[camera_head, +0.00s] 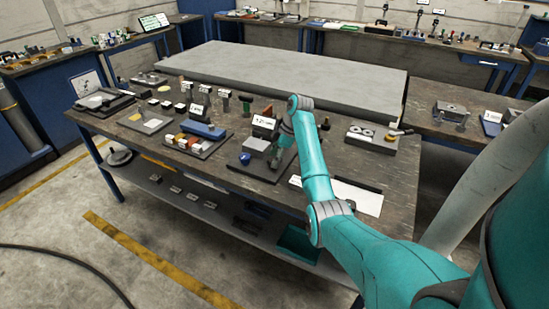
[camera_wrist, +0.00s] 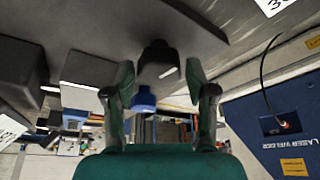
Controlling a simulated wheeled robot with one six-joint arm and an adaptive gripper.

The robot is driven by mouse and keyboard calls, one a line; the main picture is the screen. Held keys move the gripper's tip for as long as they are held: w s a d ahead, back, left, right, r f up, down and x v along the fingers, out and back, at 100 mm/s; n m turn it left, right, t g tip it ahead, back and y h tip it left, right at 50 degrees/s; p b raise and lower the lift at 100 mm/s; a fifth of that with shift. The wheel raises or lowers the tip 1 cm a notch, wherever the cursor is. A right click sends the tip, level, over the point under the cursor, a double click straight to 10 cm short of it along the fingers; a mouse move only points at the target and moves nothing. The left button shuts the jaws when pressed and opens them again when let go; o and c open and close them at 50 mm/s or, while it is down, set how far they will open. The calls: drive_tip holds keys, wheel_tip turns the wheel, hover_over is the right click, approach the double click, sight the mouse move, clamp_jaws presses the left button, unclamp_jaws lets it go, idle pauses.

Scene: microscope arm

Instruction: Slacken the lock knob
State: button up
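My gripper (camera_head: 279,156) is low over the workbench, beside a grey block (camera_head: 257,145) on a dark base plate (camera_head: 247,168). In the wrist view my gripper (camera_wrist: 160,80) is open, with one finger on each side of a dark knob-like part (camera_wrist: 157,58). Gaps show between this part and both fingers. A blue knob (camera_wrist: 143,99) appears behind it in that view. A blue knob (camera_head: 245,158) also shows at the front left of the grey block in the head view. I cannot tell for sure which of these is the lock knob.
A tray with a blue block (camera_head: 205,130) stands to the left on the workbench. A fixture with two round parts (camera_head: 361,131) stands to the right. A white sheet (camera_head: 352,196) lies near the front right.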

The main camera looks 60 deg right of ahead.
drive_tip(key=shift+o, duration=0.3)
drive_tip(key=shift+r, duration=0.1)
drive_tip(key=shift+r, duration=0.15)
drive_tip(key=shift+v, duration=1.25)
drive_tip(key=s+d, duration=0.4)
drive_tip(key=s, duration=0.1)
drive_tip(key=s+d, duration=0.3)
drive_tip(key=shift+s, duration=0.2)
drive_tip(key=shift+s+d, duration=0.4)
drive_tip(key=shift+s, duration=0.1)
drive_tip(key=shift+a, duration=0.1)
